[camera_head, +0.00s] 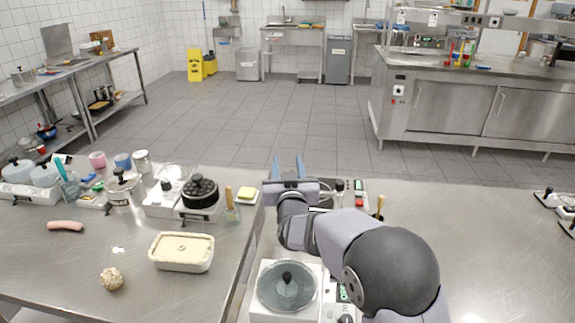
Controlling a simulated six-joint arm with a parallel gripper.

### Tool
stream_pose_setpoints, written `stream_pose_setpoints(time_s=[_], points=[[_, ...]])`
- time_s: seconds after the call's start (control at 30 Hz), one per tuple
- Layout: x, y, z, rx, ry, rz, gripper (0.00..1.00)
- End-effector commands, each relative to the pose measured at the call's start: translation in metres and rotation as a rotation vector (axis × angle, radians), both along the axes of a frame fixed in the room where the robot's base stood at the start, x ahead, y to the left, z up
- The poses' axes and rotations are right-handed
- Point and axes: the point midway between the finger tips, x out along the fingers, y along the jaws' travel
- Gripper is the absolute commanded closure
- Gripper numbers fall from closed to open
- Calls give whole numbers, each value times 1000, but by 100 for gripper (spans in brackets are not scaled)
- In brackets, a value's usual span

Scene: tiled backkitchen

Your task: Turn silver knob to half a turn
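Nearer, a white hotplate unit (257,312) bears a glass-lidded pot (286,288). A small round knob (345,319) shows at the bottom edge beside its green display (343,293), partly cut off. I cannot tell which knob is the silver one.
The counter (480,240) right of my arm is mostly bare.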

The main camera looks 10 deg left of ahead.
Motion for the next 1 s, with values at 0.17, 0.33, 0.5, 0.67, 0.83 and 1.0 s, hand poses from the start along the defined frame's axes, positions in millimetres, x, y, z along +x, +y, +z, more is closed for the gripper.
stream_pose_setpoints(time_s=[0.17,0.33,0.5,0.67,0.83,1.0], points=[[-6,-1,0,1,-1,0,61],[-23,-4,-1,0,-1,1,61],[-50,-9,-1,1,-1,2,61],[-49,-10,32,4,-5,-1,61],[-49,-10,55,2,-4,0,61],[-49,-10,67,0,-2,-1,61]])
